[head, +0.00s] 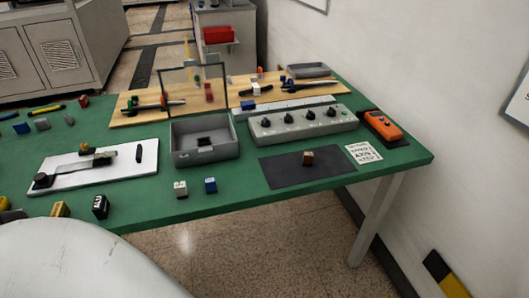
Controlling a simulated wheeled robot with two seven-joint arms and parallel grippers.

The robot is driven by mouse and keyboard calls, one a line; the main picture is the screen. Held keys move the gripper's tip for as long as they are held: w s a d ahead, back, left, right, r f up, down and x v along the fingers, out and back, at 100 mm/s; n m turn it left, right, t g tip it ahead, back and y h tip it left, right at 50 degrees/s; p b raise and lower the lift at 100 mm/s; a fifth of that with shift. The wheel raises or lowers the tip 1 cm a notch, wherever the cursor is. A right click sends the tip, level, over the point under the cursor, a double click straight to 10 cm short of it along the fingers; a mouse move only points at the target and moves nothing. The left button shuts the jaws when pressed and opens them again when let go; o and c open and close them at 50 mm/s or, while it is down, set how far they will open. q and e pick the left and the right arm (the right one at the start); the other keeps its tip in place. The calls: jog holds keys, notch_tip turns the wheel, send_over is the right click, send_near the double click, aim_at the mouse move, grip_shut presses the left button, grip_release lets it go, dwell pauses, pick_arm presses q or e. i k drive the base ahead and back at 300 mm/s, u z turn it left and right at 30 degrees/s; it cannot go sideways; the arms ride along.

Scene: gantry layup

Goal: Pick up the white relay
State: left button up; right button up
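A small white block with a darker marking, which looks like the white relay (181,188), sits on the green table (280,205) near its front edge. A blue block (210,185) stands just to its right, with a small gap between them. An open grey box (230,151) with its transparent lid raised is behind the two blocks, and a dark piece lies inside it. Neither of my grippers is in view.
A black mat (281,177) with a brown block (308,158) lies to the right. A grey knob panel (270,133) is behind it. A white board (70,182) with a dark lever, black block (101,207) and yellow block (60,210) are left.

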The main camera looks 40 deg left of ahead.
aim_at(180, 187)
jog(key=z, duration=1.55)
jog(key=k, duration=1.6)
jog(key=u, duration=1.65)
